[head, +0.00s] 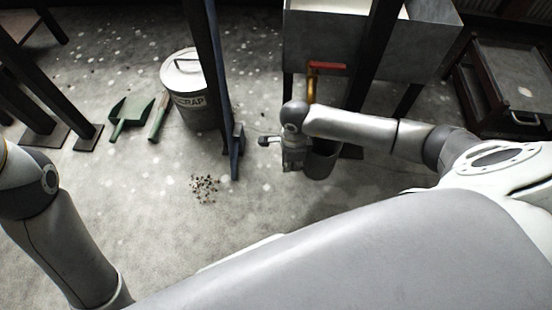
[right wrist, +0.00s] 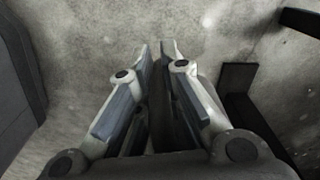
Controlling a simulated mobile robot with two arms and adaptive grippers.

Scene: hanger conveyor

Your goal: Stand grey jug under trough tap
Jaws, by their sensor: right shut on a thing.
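The grey jug (head: 322,162) shows upright near the trough, partly hidden behind my right forearm and gripper. My right gripper (head: 292,160) is at the jug's left side and shut on it. In the right wrist view the fingers (right wrist: 160,52) are close together with a narrow dark strip between them, likely the jug's handle. The tap (head: 311,88) has a brass spout and a red lever, and sits just above the jug in the picture. Its lower end is hidden by my arm. I cannot tell if the jug's base touches the floor. My left gripper is out of view.
The grey trough (head: 320,42) stands on dark legs at the back. A dark blue post (head: 219,90) rises left of my gripper. A scrap bin (head: 186,85), green dustpan (head: 131,113) and brush (head: 158,117) are farther left. Small debris (head: 204,188) lies on open floor. A dark cart (head: 505,90) stands right.

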